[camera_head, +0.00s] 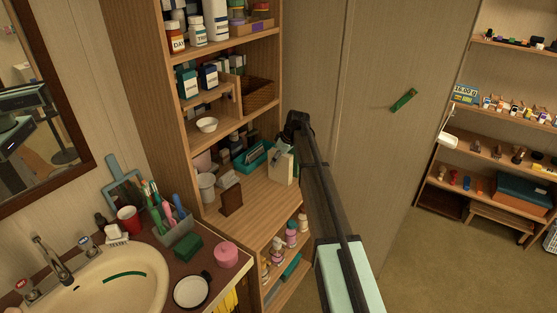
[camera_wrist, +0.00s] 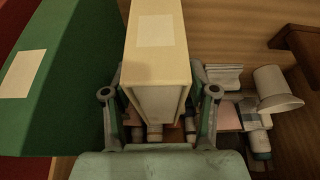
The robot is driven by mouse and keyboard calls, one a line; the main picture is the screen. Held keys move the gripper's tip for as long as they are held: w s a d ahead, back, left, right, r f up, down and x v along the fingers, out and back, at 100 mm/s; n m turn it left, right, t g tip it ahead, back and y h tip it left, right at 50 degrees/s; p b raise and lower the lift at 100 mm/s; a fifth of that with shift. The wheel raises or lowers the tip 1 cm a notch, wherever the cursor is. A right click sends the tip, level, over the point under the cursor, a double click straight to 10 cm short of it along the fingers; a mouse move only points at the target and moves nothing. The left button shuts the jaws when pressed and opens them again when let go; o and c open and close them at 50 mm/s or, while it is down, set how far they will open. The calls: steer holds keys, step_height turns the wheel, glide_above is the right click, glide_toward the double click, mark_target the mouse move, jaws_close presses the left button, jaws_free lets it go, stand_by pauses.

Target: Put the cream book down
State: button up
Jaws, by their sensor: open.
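The cream book (camera_head: 282,168) stands upright on the middle shelf of the wooden shelf unit, close to its right side. In the wrist view the cream book (camera_wrist: 158,62) is between the two fingers of my gripper (camera_wrist: 160,98), with a pale label on its top face. The fingers are open, one on each side of the book, and I cannot tell whether either touches it. In the head view my gripper (camera_head: 287,142) is just above and behind the book, with its fingers partly hidden. The book's lower edge is unclear in the wrist view.
The middle shelf (camera_head: 258,200) has bare wood in front of the book. A brown block (camera_head: 231,198), a white cup (camera_head: 206,187) and a teal tray (camera_head: 252,157) stand to its left. A large green surface (camera_wrist: 70,75) lies left of the book in the wrist view.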

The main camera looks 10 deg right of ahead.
steer(key=b+v, duration=0.2)
steer(key=v, duration=1)
steer(key=shift+a, duration=0.1)
